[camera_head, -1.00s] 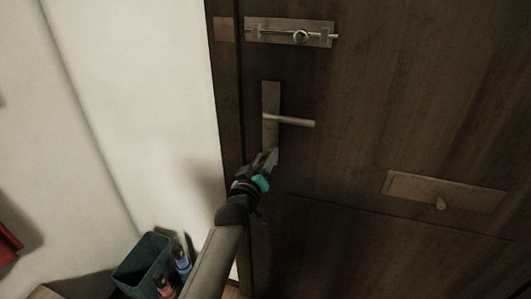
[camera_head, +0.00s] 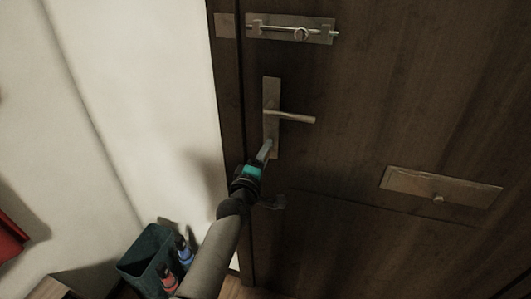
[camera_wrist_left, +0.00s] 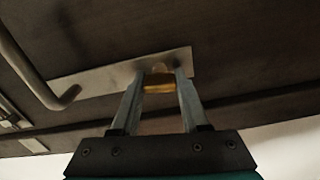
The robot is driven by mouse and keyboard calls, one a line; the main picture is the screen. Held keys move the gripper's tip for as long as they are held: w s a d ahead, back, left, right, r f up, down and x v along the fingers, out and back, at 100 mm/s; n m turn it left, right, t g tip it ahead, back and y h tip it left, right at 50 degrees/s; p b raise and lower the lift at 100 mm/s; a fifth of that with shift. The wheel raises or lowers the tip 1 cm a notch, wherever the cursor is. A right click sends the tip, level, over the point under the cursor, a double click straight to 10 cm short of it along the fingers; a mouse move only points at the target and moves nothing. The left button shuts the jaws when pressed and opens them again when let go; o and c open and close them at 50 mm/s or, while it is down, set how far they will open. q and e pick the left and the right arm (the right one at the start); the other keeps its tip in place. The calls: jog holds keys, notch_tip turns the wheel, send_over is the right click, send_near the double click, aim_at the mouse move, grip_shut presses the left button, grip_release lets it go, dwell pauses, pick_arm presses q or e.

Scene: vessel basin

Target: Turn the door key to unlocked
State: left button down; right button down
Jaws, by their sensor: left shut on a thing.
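The brass key (camera_wrist_left: 158,83) shows in the left wrist view between my fingertips, in front of the metal lock plate (camera_wrist_left: 118,77). My left gripper (camera_wrist_left: 159,76) is shut on the key, one finger on each side of it. In the head view my left gripper (camera_head: 265,150) is at the lower end of the upright lock plate (camera_head: 271,96), below the lever handle (camera_head: 297,118). The key is hidden there by the fingers. The dark wooden door (camera_head: 350,140) is shut. My right gripper is not in view.
A sliding bolt (camera_head: 290,29) is above the handle, and a metal mail flap (camera_head: 442,189) is lower right on the door. A dark teal bin (camera_head: 147,255) with bottles (camera_head: 184,250) stands by the pale wall (camera_head: 140,110), left of my arm.

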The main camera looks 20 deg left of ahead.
pick_arm(q)
jog(key=shift+n, duration=0.7)
jog(key=shift+c, duration=2)
grip_release()
jog(key=shift+s, duration=0.55)
jog(key=s+p, duration=0.2)
jog(key=s, duration=1.2)
jog(key=shift+a, duration=0.25)
